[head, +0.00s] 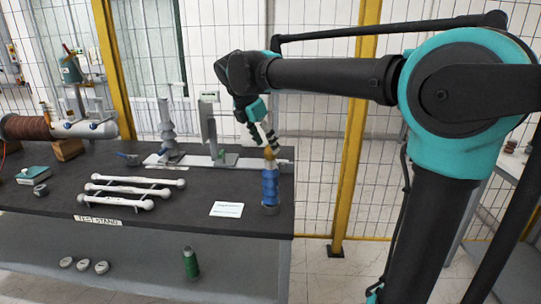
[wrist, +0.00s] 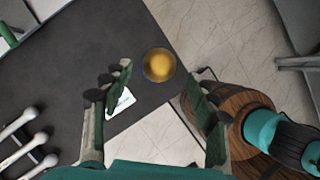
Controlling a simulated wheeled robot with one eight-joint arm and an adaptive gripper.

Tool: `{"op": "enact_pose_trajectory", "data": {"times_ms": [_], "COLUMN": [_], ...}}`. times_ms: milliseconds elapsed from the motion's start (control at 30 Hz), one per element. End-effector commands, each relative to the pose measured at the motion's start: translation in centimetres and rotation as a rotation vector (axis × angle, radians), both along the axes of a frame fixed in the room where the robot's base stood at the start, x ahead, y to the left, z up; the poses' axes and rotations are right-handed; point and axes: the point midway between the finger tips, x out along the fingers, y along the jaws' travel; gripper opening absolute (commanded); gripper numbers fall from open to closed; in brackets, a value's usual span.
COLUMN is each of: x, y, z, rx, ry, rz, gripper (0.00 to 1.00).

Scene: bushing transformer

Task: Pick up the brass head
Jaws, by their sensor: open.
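The brass head (head: 269,153) is a small golden piece on top of an upright blue ribbed post (head: 270,188), near the right edge of the dark table. In the wrist view the brass head (wrist: 158,65) shows from above as a round golden disc, and the blue post is hidden below it. My gripper (head: 264,135) is just above the brass head in the head view. In the wrist view my gripper (wrist: 158,86) is open and empty, with one finger on each side of the brass head. I cannot see contact.
The dark table (head: 230,190) also bears a white card (head: 227,209), several white rods (head: 130,191) and a grey ribbed post (head: 167,128). A large brown ribbed bushing (head: 35,128) lies at the left. A yellow fence post (head: 350,150) stands behind the table's right edge.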

Motion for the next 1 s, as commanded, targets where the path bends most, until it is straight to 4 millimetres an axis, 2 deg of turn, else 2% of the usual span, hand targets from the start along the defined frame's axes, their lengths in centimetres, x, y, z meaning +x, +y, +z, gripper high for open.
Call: {"op": "enact_pose_trajectory", "data": {"times_ms": [100, 233, 533, 1000], "x": [0.7, 1.1, 1.2, 1.2], "y": [-0.5, -0.9, -1.0, -1.0], "z": [-1.7, -2.9, -3.3, -3.3], "rx": [0.001, 0.001, 0.000, 0.000], "ry": [-0.001, -0.001, 0.000, 0.000], "rz": [-0.002, 0.000, 0.000, 0.000], "gripper": [0.59, 0.59, 0.59, 0.01]}}
